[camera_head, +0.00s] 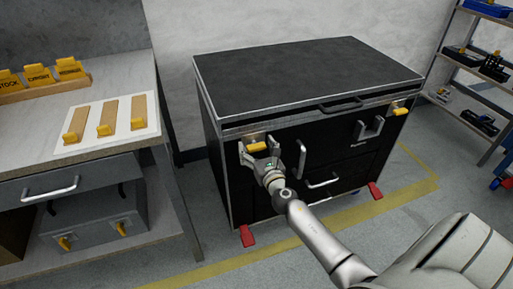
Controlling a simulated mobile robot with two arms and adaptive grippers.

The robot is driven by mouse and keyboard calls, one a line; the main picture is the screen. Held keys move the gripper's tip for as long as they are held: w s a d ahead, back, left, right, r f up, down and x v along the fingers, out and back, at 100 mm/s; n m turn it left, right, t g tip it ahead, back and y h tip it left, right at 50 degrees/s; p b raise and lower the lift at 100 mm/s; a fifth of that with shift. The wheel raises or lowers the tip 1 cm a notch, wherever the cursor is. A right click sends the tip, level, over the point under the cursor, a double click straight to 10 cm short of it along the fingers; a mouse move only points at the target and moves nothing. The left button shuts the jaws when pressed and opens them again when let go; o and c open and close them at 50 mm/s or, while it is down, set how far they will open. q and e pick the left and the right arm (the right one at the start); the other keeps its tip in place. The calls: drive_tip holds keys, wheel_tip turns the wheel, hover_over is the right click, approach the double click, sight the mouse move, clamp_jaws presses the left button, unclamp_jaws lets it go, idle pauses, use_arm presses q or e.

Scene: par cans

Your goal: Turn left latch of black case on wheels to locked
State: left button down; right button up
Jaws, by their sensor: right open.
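The black case on wheels (310,75) stands in the middle with its lid closed. Its left latch (257,147) has a yellow handle, which looks roughly level, on a metal plate at the upper left of the front. The right latch (400,111) also has a yellow handle, at the upper right. My right gripper (258,155) is open at the left latch, its fingers to either side of the yellow handle. I cannot tell whether they touch it. The gripper hides part of the case front below the latch. My left gripper is out of view.
A workbench (100,88) with yellow-tipped wooden pieces on a white sheet stands close on the left. A grey case (95,222) sits beneath it. Red wheel pedals (247,236) stick out at the case's base. Shelving (470,70) stands at the right.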

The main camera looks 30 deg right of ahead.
drive_tip(key=c, duration=1)
